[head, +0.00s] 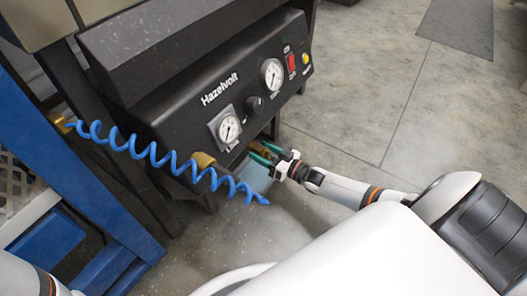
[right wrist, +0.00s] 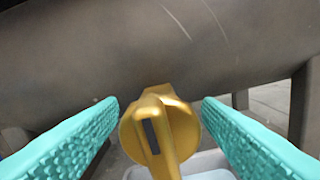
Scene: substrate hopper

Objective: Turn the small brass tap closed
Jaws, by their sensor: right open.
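The small brass tap (right wrist: 184,127) is in the middle of the right wrist view, a round gold body with a flat handle and a dark slot on it. The handle runs down toward the camera, leaning slightly. Behind it is a wide grey-brown cylinder (right wrist: 150,50). My right gripper (head: 265,153) is open, its teal fingers on either side of the tap with a gap on each side. In the head view the gripper is under the front of the black machine, and the tap is mostly hidden there. My left gripper is out of view.
The black Hazelvolt panel (head: 240,95) with gauges, knob and switches overhangs the gripper. A coiled blue hose (head: 153,155) hangs to the left. A pale blue container (head: 257,178) stands below the gripper. A blue frame (head: 75,175) is at left; the concrete floor at right is clear.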

